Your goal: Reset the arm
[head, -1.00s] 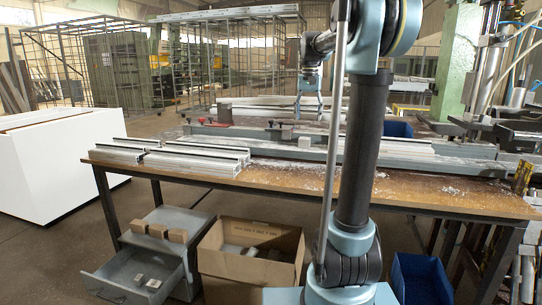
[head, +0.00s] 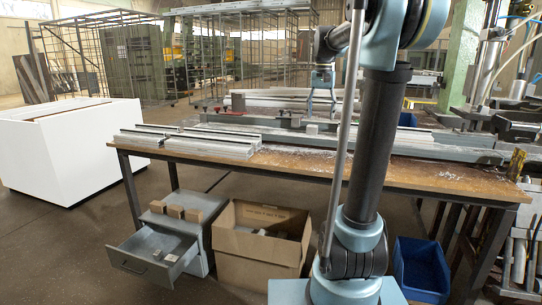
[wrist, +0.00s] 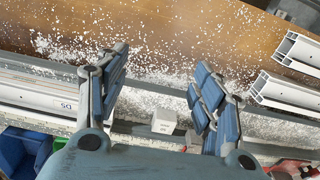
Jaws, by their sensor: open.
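My gripper (head: 322,100) hangs over the far part of the workbench in the head view, pointing down. In the wrist view its two blue-padded fingers (wrist: 160,68) are spread apart with nothing between them. Below it, a small pale block (wrist: 164,121) sits by the grey clamp rail (wrist: 142,128), apart from the fingers. The same block (head: 312,129) shows on the bench below my gripper in the head view.
The wooden bench (head: 400,172) carries white shavings. Pale profiles (head: 212,144) lie at its left, their ends (wrist: 290,92) at right in the wrist view. Below stand an open drawer (head: 153,252), a cardboard box (head: 245,261) and a blue bin (head: 420,268).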

